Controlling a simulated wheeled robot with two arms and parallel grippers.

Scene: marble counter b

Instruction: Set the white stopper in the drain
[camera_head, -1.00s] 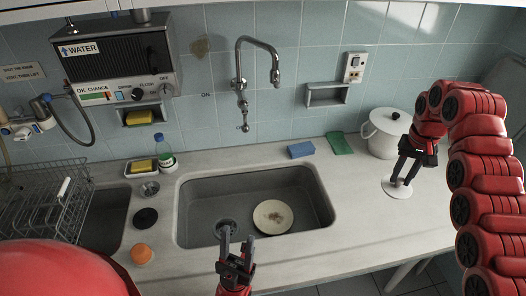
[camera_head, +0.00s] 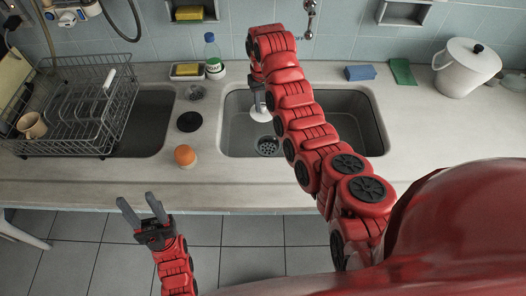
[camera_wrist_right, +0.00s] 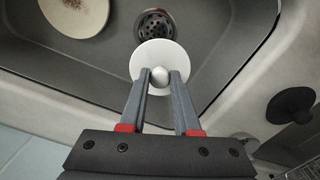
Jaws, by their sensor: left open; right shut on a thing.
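The white stopper (camera_wrist_right: 143,58) is a flat disc with a round knob. My right gripper (camera_wrist_right: 160,78) is shut on the knob. In the head view my right gripper (camera_head: 258,100) holds the stopper (camera_head: 261,113) over the left part of the sink (camera_head: 361,125). The drain (camera_head: 268,146) is a dark strainer in the sink floor, uncovered, nearer the front than the stopper. In the right wrist view the drain (camera_wrist_right: 155,25) shows just beyond the disc's edge. My left gripper (camera_head: 137,198) is open and empty, in front of the counter.
A black disc (camera_head: 189,121), a metal strainer (camera_head: 194,92) and an orange round thing (camera_head: 185,155) sit left of the sink. A cream plate (camera_wrist_right: 40,24) lies in the sink. A dish rack (camera_head: 75,105) stands left; a white pot (camera_head: 466,68) stands right.

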